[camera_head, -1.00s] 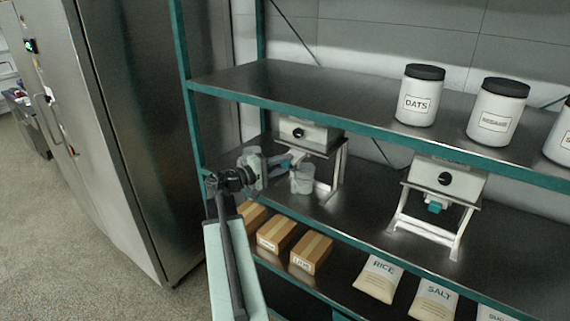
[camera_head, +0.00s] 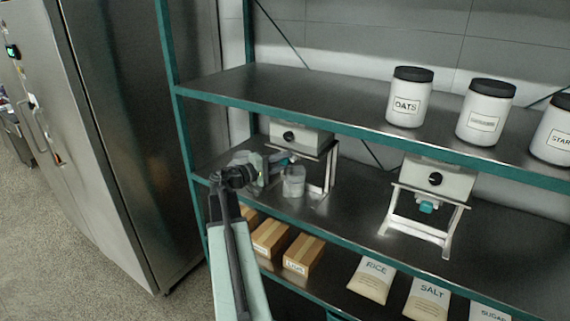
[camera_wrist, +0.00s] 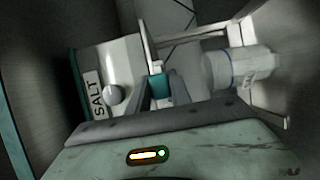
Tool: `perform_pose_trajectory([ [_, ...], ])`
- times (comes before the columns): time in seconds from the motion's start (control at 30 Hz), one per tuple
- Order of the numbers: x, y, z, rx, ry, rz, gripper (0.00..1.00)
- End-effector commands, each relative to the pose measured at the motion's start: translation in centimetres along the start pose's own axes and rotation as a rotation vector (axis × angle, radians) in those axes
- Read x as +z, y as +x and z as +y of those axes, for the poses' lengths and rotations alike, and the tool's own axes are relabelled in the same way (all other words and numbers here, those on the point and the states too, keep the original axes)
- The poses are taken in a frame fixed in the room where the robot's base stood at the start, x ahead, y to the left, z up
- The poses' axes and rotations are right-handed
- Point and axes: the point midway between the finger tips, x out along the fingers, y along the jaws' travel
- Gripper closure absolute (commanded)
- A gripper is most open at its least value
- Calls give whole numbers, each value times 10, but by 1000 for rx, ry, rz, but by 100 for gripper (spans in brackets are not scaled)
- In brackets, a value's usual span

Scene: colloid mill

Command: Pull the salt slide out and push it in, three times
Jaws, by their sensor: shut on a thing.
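The salt dispenser (camera_head: 302,138) is a pale box with a dark knob on a metal stand, on the middle shelf. Its SALT label (camera_wrist: 94,95) shows in the wrist view. The teal salt slide (camera_wrist: 157,88) sits beneath the box, between my two fingers. My gripper (camera_head: 284,162) is shut on it; the wrist view also shows my gripper (camera_wrist: 160,92) with a finger on each side. How far the slide sticks out is hard to tell.
A second dispenser (camera_head: 437,182) with a teal slide stands to the right. White jars (camera_head: 410,97) stand on the shelf above. Boxes (camera_head: 270,238) and bags (camera_head: 371,278) lie on the shelf below. A tall steel cabinet (camera_head: 120,130) stands at the left.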

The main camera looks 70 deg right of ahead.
Motion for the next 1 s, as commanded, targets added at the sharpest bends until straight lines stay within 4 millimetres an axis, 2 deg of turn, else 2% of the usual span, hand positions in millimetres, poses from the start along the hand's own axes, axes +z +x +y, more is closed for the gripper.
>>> perform_pose_trajectory([
  [0.1,1,-2,0,0,0,-1,100],
  [0.13,0,-3,0,0,0,-1,69],
  [0.2,0,-4,0,0,-1,2,53],
  [0.57,-2,-14,0,0,-1,8,53],
  [0.8,-2,-60,0,0,-1,10,53],
  [1.0,-2,-84,0,0,-1,7,53],
])
